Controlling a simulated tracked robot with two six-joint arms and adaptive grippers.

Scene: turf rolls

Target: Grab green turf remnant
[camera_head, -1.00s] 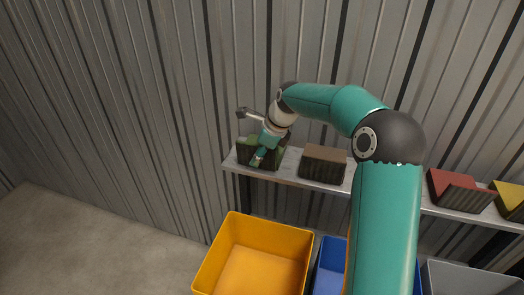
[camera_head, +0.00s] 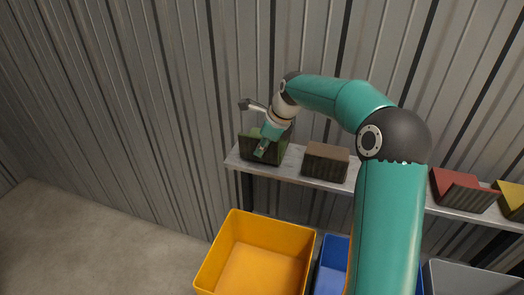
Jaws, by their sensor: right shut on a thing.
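The green turf remnant (camera_head: 252,149) stands at the left end of the shelf (camera_head: 310,177). It has a dark ribbed front and a green top, and my gripper partly hides it. My right gripper (camera_head: 263,147) reaches down over it from above and is shut on it. The remnant appears to be still at shelf level; I cannot tell whether it touches the shelf. My left gripper is not in view.
A brown remnant (camera_head: 326,162) stands just right of the green one. Red (camera_head: 463,190) and yellow (camera_head: 511,199) ones stand farther right. Below are yellow (camera_head: 233,245), blue (camera_head: 329,270) and grey (camera_head: 470,279) bins. A corrugated wall rises behind the shelf.

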